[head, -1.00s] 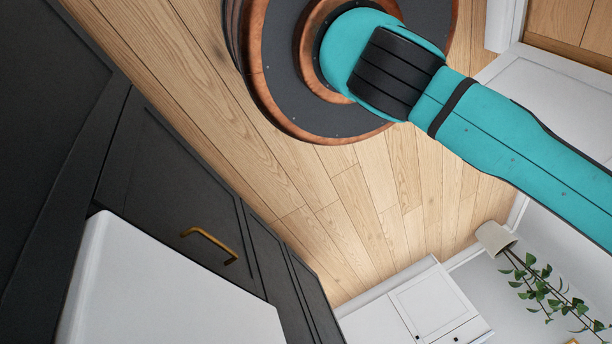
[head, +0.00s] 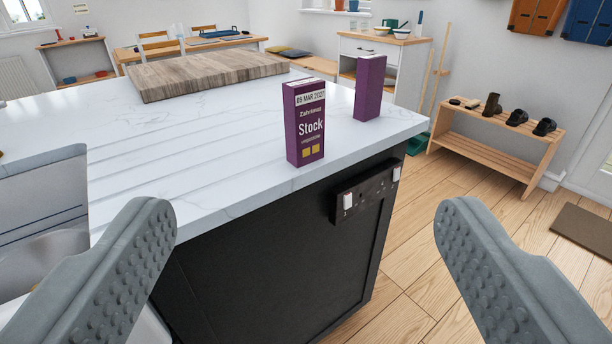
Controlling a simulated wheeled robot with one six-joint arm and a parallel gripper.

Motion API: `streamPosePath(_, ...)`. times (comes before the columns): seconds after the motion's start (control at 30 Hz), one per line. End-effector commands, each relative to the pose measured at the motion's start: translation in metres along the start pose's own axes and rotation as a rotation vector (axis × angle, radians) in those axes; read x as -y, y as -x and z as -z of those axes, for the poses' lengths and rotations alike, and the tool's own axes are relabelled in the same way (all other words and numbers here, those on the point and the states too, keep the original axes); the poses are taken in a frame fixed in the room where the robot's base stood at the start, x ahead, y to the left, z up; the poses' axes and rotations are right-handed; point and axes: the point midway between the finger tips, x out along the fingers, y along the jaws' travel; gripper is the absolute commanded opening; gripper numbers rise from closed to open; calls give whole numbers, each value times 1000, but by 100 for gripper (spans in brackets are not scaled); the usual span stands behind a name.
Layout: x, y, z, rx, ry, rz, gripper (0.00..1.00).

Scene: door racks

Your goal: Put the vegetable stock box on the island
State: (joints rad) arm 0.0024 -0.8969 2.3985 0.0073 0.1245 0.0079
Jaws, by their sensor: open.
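The small print under "Stock" is too small to read surely. A second purple box (head: 369,88) stands upright behind it to the right, near the island's right edge; no label shows on its visible sides. My gripper (head: 310,228) is open and empty, with its two grey studded fingers wide apart in front of the island. Both boxes are beyond the fingertips and apart from them.
A wooden board (head: 207,74) lies on the island top behind the boxes. A sink (head: 45,215) is at the left. A black socket panel (head: 366,190) juts from the island's dark side. A shoe rack (head: 497,140) stands at the right; the wooden floor (head: 430,255) before it is clear.

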Motion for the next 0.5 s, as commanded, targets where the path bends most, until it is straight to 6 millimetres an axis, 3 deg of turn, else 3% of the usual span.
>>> streamPosePath(0.17,-9,-27,-13,102,-221,-30,80)
streamPosePath(0.5,-27,-104,-53,404,-1047,-162,80)
